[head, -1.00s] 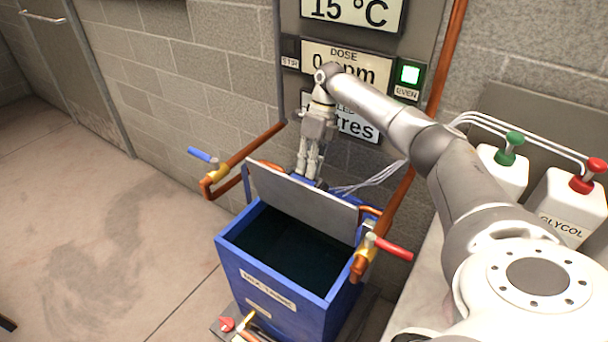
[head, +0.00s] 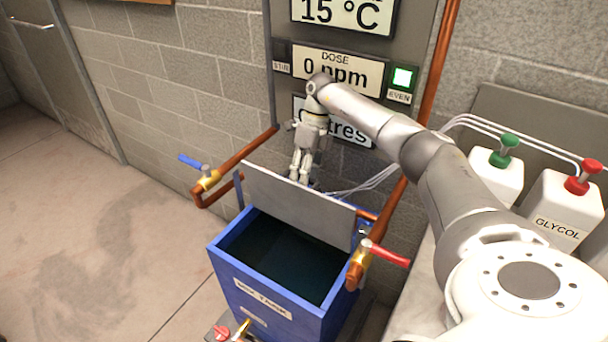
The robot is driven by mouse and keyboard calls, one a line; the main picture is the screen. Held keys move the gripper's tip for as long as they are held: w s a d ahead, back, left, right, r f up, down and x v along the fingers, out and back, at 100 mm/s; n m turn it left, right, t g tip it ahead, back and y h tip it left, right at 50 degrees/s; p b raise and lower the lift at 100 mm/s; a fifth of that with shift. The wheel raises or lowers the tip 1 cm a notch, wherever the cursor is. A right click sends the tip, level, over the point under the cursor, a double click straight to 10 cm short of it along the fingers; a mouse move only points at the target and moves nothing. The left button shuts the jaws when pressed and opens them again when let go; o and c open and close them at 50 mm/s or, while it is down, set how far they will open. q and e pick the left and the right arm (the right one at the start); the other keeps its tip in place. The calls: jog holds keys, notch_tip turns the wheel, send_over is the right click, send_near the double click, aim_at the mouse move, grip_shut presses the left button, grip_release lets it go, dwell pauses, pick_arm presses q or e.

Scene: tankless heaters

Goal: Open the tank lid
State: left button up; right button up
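The blue tank (head: 265,293) stands by the wall with its top open and a dark interior showing. Its grey lid (head: 298,205) stands tilted up, roughly upright, along the tank's back edge. My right gripper (head: 300,177) points down just behind the lid's upper edge. Its fingertips are partly hidden by the lid, and I cannot tell whether they touch it or how far apart they are. My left gripper is not in view.
Copper pipes with a blue-handled valve (head: 196,165) and a red-handled valve (head: 388,256) flank the tank. A display panel (head: 338,70) is on the wall behind. White bottles with a green pump (head: 506,148) and a red pump (head: 582,180) stand at right. The floor at left is clear.

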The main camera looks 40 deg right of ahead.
jog(key=shift+r, duration=0.25)
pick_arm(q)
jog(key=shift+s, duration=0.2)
pick_arm(e)
jog(key=v, duration=0.7)
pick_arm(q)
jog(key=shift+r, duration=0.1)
pick_arm(e)
jog(key=shift+d, duration=0.1)
